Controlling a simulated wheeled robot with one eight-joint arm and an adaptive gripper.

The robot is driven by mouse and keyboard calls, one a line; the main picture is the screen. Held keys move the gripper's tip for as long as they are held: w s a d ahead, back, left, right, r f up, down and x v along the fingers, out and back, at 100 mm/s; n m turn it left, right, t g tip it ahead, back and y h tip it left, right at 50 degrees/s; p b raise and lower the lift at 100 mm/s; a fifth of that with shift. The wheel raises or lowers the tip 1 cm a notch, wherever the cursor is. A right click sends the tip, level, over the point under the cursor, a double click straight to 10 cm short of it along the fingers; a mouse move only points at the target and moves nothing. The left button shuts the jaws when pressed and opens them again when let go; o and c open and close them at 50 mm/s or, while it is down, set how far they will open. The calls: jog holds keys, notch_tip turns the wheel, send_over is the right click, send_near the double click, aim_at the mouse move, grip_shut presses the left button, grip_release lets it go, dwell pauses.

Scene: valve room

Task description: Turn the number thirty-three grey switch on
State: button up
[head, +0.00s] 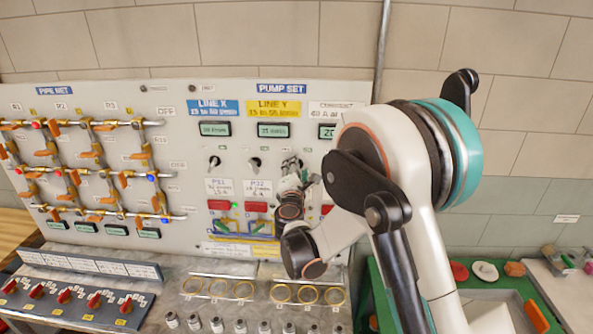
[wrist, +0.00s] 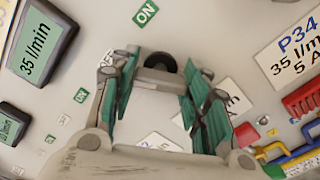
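My gripper (head: 291,168) is at the third switch position on the grey panel (head: 180,210), right of two similar switches (head: 213,163) (head: 254,164). In the wrist view, the two green-padded fingers of my gripper (wrist: 161,75) stand on either side of a grey switch (wrist: 160,80) with a black round part behind it. The fingertips are close to both sides of the switch; whether they press on it is not clear. A green ON label (wrist: 146,13) lies beyond the switch. The switch's own number label is mostly hidden by my gripper.
The P34 label (wrist: 298,45) and a red part (wrist: 302,98) are to the right in the wrist view. A green display (wrist: 40,50) is at left. Pipes with orange valves (head: 85,170) cover the panel's left. A console with red knobs (head: 65,297) stands below.

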jog(key=shift+f+m+b, duration=0.1)
jog(key=shift+m+b, duration=0.2)
jog(key=shift+b, duration=0.15)
jog(key=shift+f+m+b, duration=0.1)
jog(key=shift+m+b, duration=0.5)
jog(key=shift+b, duration=0.1)
jog(key=m+b, duration=0.5)
jog(key=m, duration=0.2)
jog(key=shift+m+b, duration=0.95)
jog(key=shift+m, duration=0.55)
jog(key=o, duration=1.1)
jog(key=shift+c, duration=0.2)
jog(key=shift+r, duration=0.2)
